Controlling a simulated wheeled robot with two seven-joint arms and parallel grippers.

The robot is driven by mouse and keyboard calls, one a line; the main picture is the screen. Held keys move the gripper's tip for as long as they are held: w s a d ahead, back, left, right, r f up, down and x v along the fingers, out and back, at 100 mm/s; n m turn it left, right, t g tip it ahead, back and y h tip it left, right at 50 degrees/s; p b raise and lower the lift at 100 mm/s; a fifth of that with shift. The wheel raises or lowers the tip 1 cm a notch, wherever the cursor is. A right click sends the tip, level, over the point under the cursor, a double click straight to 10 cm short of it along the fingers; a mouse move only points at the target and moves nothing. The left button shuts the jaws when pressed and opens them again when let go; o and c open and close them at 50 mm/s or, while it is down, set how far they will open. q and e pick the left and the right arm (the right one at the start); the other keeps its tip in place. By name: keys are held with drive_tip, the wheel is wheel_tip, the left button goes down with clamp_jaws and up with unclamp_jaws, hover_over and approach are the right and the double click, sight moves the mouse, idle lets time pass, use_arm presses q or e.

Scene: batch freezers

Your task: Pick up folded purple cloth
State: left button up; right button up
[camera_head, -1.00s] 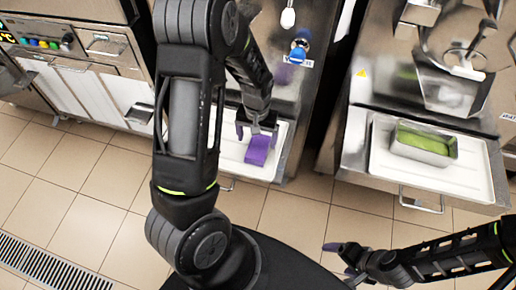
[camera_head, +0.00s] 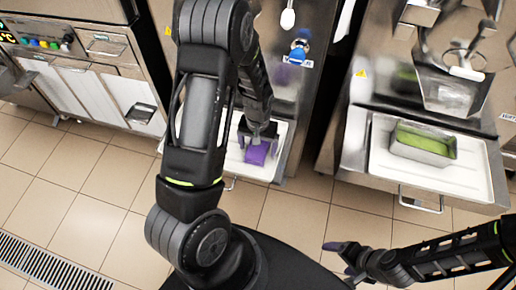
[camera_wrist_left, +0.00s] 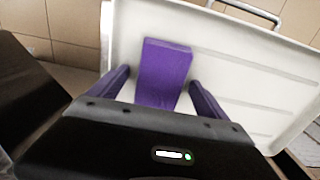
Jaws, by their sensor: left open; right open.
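The folded purple cloth (camera_head: 257,155) lies on a white tray (camera_head: 238,167) at the front of the middle machine. In the left wrist view the cloth (camera_wrist_left: 164,73) shows as a flat purple strip on the white tray (camera_wrist_left: 245,75). My left gripper (camera_head: 257,139) is open just above the cloth. Its two purple fingers stand on either side of the cloth in the left wrist view (camera_wrist_left: 160,92), with gaps visible. Whether the fingertips touch the tray cannot be told. My right gripper (camera_head: 340,258) is open and empty, low over the floor at the lower right.
A metal pan with green contents (camera_head: 423,143) stands on another white tray (camera_head: 470,180) at the right machine. A counter with buttons (camera_head: 45,43) is at the far left. Tiled floor (camera_head: 290,220) lies clear in front, with a drain grate (camera_head: 40,262) at lower left.

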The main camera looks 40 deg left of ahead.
sight(258, 147)
use_arm(q)
drive_tip(key=c, duration=1.6)
wheel_tip(258, 147, up, 10)
drive_tip(key=o, duration=0.9)
drive_tip(key=c, duration=0.6)
